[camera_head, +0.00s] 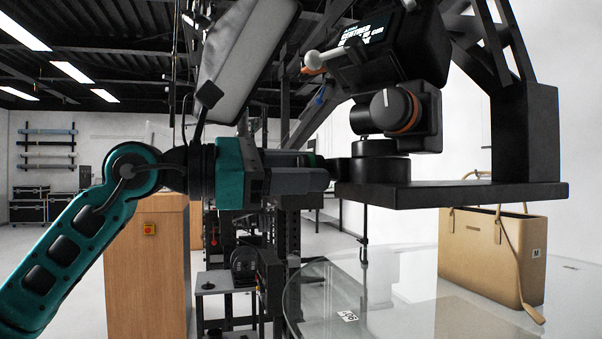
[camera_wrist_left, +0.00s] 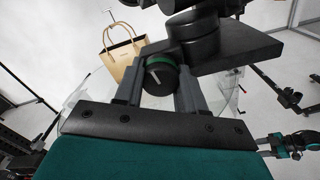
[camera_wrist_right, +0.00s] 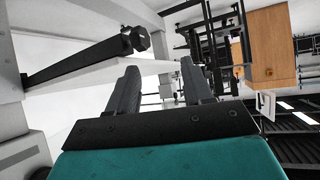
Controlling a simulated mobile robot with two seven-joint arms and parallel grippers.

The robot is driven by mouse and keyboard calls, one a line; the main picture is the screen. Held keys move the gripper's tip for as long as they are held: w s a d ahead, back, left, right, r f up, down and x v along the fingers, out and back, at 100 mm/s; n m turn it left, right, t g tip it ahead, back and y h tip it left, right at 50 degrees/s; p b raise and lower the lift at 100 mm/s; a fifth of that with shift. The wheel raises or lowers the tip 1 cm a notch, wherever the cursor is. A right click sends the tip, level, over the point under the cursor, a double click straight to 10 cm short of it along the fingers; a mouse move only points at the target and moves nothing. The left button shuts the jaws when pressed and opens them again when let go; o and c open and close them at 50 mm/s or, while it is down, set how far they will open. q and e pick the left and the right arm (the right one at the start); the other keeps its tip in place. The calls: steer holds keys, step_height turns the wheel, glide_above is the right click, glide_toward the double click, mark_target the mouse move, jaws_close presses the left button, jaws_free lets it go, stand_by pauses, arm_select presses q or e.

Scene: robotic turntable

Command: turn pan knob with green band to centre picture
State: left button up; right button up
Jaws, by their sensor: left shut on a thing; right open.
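The pan knob with the green band (camera_wrist_left: 160,76) is a dark round knob with a pale pointer line, between the fingers of my left gripper (camera_wrist_left: 160,84) in the left wrist view. The gripper is shut on it. The camera's display (camera_head: 364,36) has pale text, partly covered and not fully readable. My right gripper (camera_wrist_right: 156,76) is open and empty in the right wrist view. It is outside the head view.
A knob with an orange band (camera_head: 396,109) sits higher on the head. The black support platform (camera_head: 470,192) is beneath. A tan handbag (camera_head: 490,255) stands on the glass turntable (camera_head: 390,315). A wooden cabinet (camera_head: 140,275) is left.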

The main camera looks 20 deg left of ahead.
stand_by(0.5)
arm_select(q)
steer(key=o, duration=1.1)
steer(key=shift+c, duration=0.2)
steer(key=b+v, duration=0.2)
steer(key=v, duration=1.1)
steer(key=shift+d, duration=0.1)
